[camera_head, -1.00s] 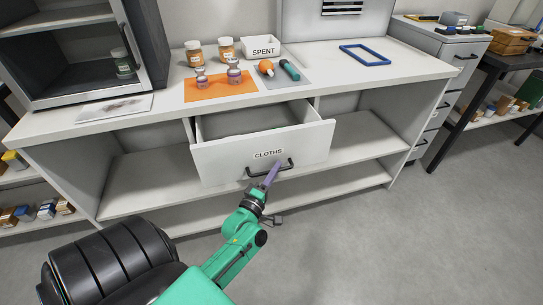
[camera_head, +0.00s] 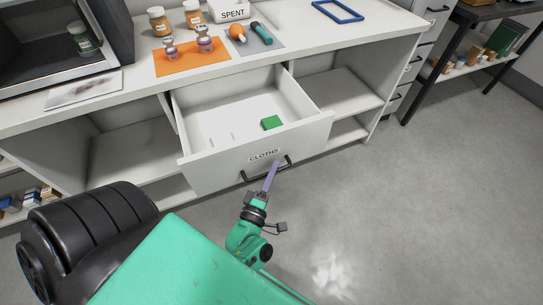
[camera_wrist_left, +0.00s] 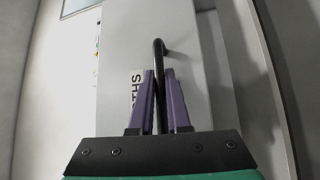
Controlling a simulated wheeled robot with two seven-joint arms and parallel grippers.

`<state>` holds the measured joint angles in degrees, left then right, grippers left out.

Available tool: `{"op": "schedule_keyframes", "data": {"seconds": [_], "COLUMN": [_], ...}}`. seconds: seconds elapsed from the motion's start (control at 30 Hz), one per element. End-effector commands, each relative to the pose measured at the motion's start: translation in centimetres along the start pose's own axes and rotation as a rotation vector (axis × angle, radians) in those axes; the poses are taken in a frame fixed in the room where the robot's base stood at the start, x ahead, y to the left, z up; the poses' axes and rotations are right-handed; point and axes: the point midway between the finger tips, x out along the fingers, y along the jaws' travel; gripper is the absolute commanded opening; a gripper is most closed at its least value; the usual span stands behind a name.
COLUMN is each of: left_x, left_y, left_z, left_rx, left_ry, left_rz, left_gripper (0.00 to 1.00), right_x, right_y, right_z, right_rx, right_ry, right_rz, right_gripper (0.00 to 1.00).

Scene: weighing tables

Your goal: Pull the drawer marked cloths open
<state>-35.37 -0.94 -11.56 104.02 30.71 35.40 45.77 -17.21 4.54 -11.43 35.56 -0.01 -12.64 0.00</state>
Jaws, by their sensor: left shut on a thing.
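The drawer marked cloths (camera_head: 225,168) stands well out from under the white table, and its inside shows. A green block (camera_head: 271,122) lies in it towards the right. The black bar handle (camera_head: 250,177) is on the drawer front, below the label. My left gripper (camera_head: 273,168) is shut on this handle. In the left wrist view the purple fingers (camera_wrist_left: 161,85) are on either side of the black handle (camera_wrist_left: 159,60), with the label partly hidden behind them. My right gripper is not in view.
On the table top (camera_head: 290,50) are an orange mat (camera_head: 180,66) with small vials, orange-brown jars (camera_head: 159,21), a SPENT bin (camera_head: 230,10) and a blue frame (camera_head: 338,10). A dark open-fronted cabinet (camera_head: 50,45) stands at left. The floor (camera_head: 400,200) at right is clear.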

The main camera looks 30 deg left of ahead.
Motion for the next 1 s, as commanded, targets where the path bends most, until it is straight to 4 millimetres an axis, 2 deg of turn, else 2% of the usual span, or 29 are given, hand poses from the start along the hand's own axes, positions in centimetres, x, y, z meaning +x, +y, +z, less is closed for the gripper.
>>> {"op": "schedule_keyframes", "data": {"seconds": [0.17, 0.2, 0.23, 0.27, 0.53, 0.67, 0.77, 0.87, 1.0], "left_x": [0.0, 0.0, 0.0, 0.0, 0.0, -0.6, -2.0, -4.2, -8.2], "left_y": [-0.1, -0.1, -0.1, -0.1, 0.0, -0.1, -0.2, -0.3, -0.4], "left_z": [0.0, 0.0, 0.0, 0.0, 0.0, 0.0, 0.0, 0.0, 0.0], "left_rx": [-0.001, -0.001, 0.000, 0.000, 0.000, 0.000, 0.001, 0.001, 0.000], "left_ry": [0.001, 0.001, 0.000, 0.000, 0.000, -0.001, -0.001, -0.003, -0.003], "left_rz": [-0.001, -0.001, -0.001, -0.001, -0.001, -0.003, -0.005, -0.006, -0.008], "left_gripper": [0.00, 0.26, 0.38, 0.45, 0.45, 0.45, 0.45, 0.45, 0.45], "right_x": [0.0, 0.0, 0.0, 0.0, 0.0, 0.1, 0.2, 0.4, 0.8], "right_y": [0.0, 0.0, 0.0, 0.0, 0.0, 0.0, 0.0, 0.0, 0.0], "right_z": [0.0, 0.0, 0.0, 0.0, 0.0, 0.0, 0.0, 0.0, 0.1], "right_rx": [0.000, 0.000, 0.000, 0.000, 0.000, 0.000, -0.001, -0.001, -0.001], "right_ry": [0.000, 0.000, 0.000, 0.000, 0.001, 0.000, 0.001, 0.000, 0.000], "right_rz": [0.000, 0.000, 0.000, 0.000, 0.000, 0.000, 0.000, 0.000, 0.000], "right_gripper": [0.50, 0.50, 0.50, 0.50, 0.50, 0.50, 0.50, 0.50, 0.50]}}
